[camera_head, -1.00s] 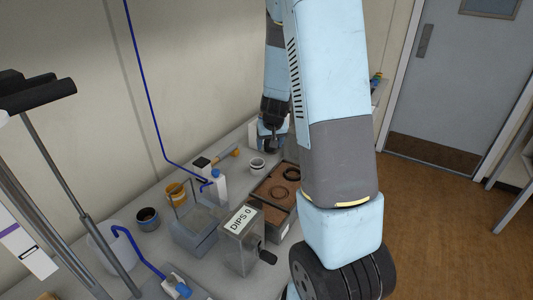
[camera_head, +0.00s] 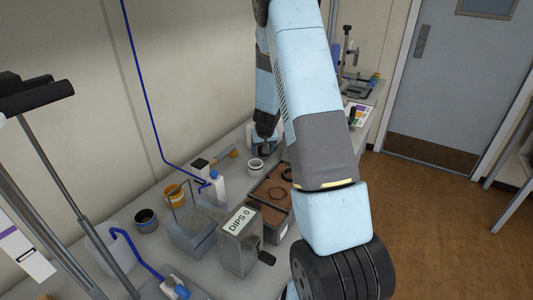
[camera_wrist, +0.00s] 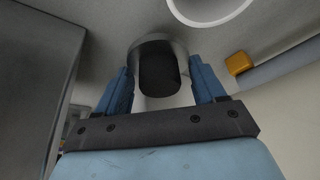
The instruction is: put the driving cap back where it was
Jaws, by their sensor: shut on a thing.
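The driving cap (camera_wrist: 158,73) shows in the wrist view as a dark cylinder with a grey metal rim. It sits between the two blue fingers of my gripper (camera_wrist: 162,84), which is shut on it. In the head view my gripper (camera_head: 264,145) is low over the far part of the bench, just behind a small white cup (camera_head: 256,166). The cap cannot be made out there. Whether the cap touches the bench is unclear.
A brown tray with dark rings (camera_head: 271,187) lies nearer, partly behind my arm. A white bottle with a blue nozzle (camera_head: 212,188), an orange mug (camera_head: 175,194) and a grey box marked DIPS 0 (camera_head: 238,240) stand on the crowded bench. An orange block (camera_wrist: 238,63) is right of the gripper.

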